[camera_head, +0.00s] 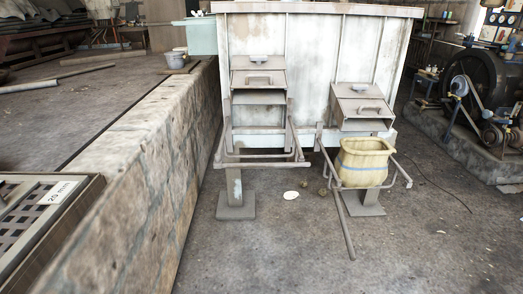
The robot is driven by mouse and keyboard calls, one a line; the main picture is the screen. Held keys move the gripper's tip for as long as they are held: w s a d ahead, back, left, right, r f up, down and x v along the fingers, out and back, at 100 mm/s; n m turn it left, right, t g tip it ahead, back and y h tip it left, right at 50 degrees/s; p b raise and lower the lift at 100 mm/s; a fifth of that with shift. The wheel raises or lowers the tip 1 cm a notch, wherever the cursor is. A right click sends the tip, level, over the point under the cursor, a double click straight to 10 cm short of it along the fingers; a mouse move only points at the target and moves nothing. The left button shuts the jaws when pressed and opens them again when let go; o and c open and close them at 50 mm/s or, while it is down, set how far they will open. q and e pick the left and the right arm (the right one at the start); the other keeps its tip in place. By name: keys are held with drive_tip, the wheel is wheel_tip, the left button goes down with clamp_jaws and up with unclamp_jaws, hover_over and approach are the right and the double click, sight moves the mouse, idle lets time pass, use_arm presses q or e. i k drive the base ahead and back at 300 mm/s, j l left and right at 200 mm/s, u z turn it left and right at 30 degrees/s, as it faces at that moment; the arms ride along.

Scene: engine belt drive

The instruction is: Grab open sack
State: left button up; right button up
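A cream-yellow open sack (364,163) with a blue stripe sits at the right, under the right chute (362,107). Its mouth is open and faces up. It stands within a metal holder frame (320,150) whose bars run beside it and out to the front. Neither of my grippers shows in the head view.
A large pale bin (300,45) stands behind the chutes. The left chute (258,78) has an empty frame (260,158) on a post. A stone wall (150,165) runs along the left. Machinery (475,95) stands at the right. The front floor is mostly clear.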

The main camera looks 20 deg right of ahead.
sight(361, 162)
drive_tip(key=z, duration=1.3)
drive_tip(key=i+j, duration=0.35)
drive_tip(key=i, duration=0.15)
